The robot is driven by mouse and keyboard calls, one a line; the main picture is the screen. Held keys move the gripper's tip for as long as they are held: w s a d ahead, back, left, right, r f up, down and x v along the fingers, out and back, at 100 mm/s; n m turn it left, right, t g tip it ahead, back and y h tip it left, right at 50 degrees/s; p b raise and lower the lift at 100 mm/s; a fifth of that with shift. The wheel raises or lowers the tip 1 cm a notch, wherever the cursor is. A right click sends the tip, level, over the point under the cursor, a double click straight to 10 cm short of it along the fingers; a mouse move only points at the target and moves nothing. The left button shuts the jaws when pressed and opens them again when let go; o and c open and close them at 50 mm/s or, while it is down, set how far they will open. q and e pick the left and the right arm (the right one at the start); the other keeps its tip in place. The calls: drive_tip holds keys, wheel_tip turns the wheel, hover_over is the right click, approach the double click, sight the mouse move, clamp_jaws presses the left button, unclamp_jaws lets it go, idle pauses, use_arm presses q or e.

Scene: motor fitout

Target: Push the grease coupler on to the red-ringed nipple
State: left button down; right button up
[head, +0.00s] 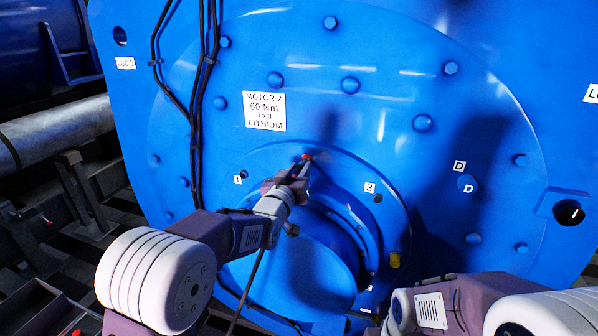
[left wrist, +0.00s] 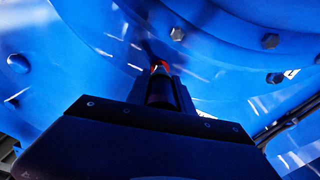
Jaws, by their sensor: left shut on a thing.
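The red-ringed nipple (head: 307,157) is on the blue motor's round flange, between the labels 1 and 3. Its red ring also shows in the left wrist view (left wrist: 160,66), just beyond the fingertips. My left gripper (head: 300,170) is shut on the grease coupler (left wrist: 160,92), a dark cylinder between the fingers. The coupler points at the nipple and its front end appears at or against the red ring. I cannot tell whether it is seated. The gripper hides most of the coupler in the head view. My right gripper is not visible.
A dark hose (head: 250,285) hangs below my left gripper. Black cables (head: 197,100) run down the motor face (head: 390,50). A yellow fitting (head: 394,260) sits lower right on the flange. A grey pipe (head: 55,130) lies at the left.

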use_arm(q)
drive_tip(key=shift+x, duration=1.25)
drive_tip(key=c, duration=1)
unclamp_jaws()
drive_tip(key=shift+s+a, duration=0.15)
drive_tip(key=shift+s, duration=0.25)
drive_tip(key=b+v, duration=0.2)
drive_tip(key=v, duration=0.6)
drive_tip(key=shift+s, duration=0.1)
